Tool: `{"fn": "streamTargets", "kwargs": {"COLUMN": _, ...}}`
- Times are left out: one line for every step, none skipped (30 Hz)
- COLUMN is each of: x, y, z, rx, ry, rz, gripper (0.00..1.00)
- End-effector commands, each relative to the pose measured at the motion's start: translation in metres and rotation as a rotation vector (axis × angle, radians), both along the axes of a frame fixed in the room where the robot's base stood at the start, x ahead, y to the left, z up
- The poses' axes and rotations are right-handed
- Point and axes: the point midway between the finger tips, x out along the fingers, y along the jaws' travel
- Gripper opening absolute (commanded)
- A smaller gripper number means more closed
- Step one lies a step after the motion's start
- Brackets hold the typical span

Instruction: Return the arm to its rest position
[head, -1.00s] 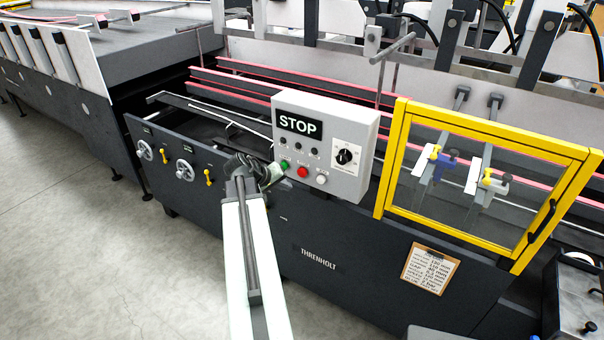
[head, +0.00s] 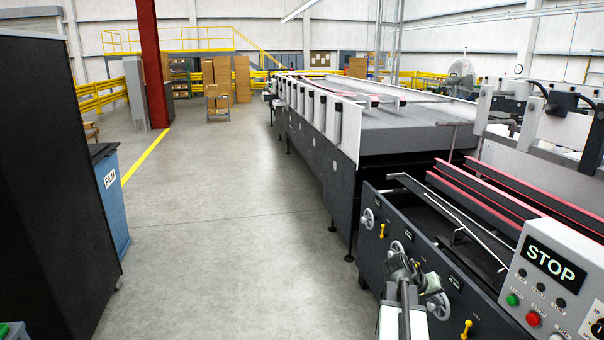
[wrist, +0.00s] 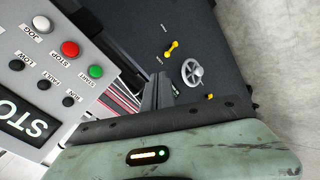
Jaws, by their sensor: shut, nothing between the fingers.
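My gripper (head: 402,264) is at the lower middle of the head view, in front of the dark machine side panel with the handwheels. Its fingers (wrist: 158,88) also show in the wrist view, closed together with nothing between them. My white arm rises from the bottom edge of the head view. The grey control box (head: 562,272) with the STOP sign stands to the right of the gripper, apart from it in the head view. In the wrist view the control box (wrist: 45,85) is upside down at the left, showing the green, red and white buttons.
A handwheel (head: 368,219) and yellow levers are on the panel by the gripper. A dark cabinet (head: 50,180) and a blue bin (head: 112,205) stand at the left. The grey floor (head: 225,220) between them and the machine is clear.

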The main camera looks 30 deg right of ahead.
Motion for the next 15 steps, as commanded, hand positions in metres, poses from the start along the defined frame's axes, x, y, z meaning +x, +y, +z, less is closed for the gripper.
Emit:
{"fn": "streamTargets", "kwargs": {"x": 0.035, "y": 0.032, "z": -0.002, "rx": 0.013, "ry": -0.008, "rz": 0.066, "gripper": 0.0}}
{"fn": "streamTargets", "kwargs": {"x": 0.053, "y": 0.051, "z": -0.004, "rx": 0.025, "ry": -0.014, "rz": 0.101, "gripper": 0.0}}
{"fn": "streamTargets", "kwargs": {"x": 0.076, "y": 0.078, "z": -0.007, "rx": 0.043, "ry": -0.019, "rz": 0.146, "gripper": 0.0}}
{"fn": "streamTargets", "kwargs": {"x": 0.092, "y": 0.1, "z": -0.01, "rx": 0.06, "ry": -0.024, "rz": 0.179, "gripper": 0.0}}
{"fn": "streamTargets", "kwargs": {"x": 0.106, "y": 0.121, "z": -0.013, "rx": 0.077, "ry": -0.028, "rz": 0.212, "gripper": 0.0}}
{"fn": "streamTargets", "kwargs": {"x": 0.124, "y": 0.152, "z": -0.016, "rx": 0.103, "ry": -0.032, "rz": 0.255, "gripper": 0.0}}
{"fn": "streamTargets", "kwargs": {"x": 0.136, "y": 0.176, "z": -0.02, "rx": 0.126, "ry": -0.034, "rz": 0.287, "gripper": 0.0}}
{"fn": "streamTargets", "kwargs": {"x": 0.147, "y": 0.2, "z": -0.023, "rx": 0.148, "ry": -0.034, "rz": 0.318, "gripper": 0.0}}
{"fn": "streamTargets", "kwargs": {"x": 0.16, "y": 0.232, "z": -0.027, "rx": 0.18, "ry": -0.035, "rz": 0.36, "gripper": 0.0}}
{"fn": "streamTargets", "kwargs": {"x": 0.167, "y": 0.258, "z": -0.03, "rx": 0.207, "ry": -0.033, "rz": 0.39, "gripper": 0.0}}
{"fn": "streamTargets", "kwargs": {"x": 0.174, "y": 0.283, "z": -0.034, "rx": 0.235, "ry": -0.031, "rz": 0.42, "gripper": 0.0}}
{"fn": "streamTargets", "kwargs": {"x": 0.181, "y": 0.318, "z": -0.038, "rx": 0.274, "ry": -0.026, "rz": 0.46, "gripper": 0.0}}
{"fn": "streamTargets", "kwargs": {"x": 0.184, "y": 0.344, "z": -0.042, "rx": 0.306, "ry": -0.019, "rz": 0.489, "gripper": 0.0}}
{"fn": "streamTargets", "kwargs": {"x": 0.186, "y": 0.37, "z": -0.045, "rx": 0.338, "ry": -0.012, "rz": 0.518, "gripper": 0.0}}
{"fn": "streamTargets", "kwargs": {"x": 0.186, "y": 0.404, "z": -0.05, "rx": 0.385, "ry": -0.001, "rz": 0.553, "gripper": 0.0}}
